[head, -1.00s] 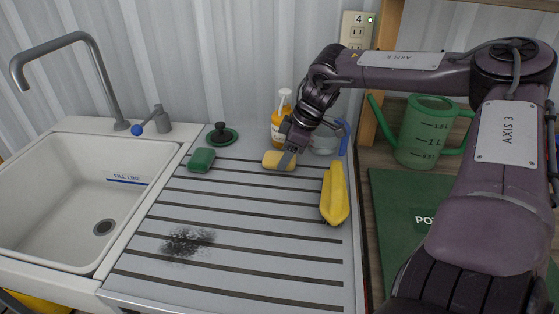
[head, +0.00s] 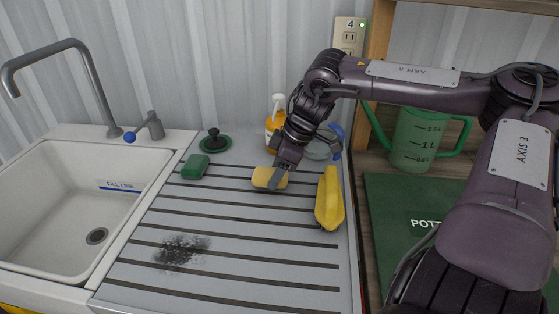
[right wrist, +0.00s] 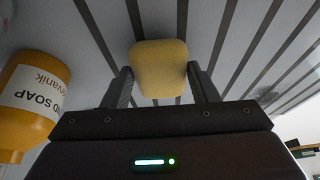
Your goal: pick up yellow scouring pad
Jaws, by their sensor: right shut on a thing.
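The yellow scouring pad (head: 269,178) is at the back of the grooved drainboard (head: 225,223), left of a yellow banana-shaped object. My right gripper (head: 277,178) comes down on it from the right and is shut on it. In the right wrist view the pad (right wrist: 160,68) sits between the two fingertips (right wrist: 160,78), with a finger at each side. I cannot tell whether the pad is clear of the board. My left gripper is not in view.
A soap bottle (head: 275,124) stands just behind the pad. A green pad (head: 195,167) and green plunger-like stopper (head: 215,142) are to the left. The yellow banana-shaped object (head: 329,200) is close on the right. A sink (head: 60,215) is at left; a green jug (head: 414,138) is at right.

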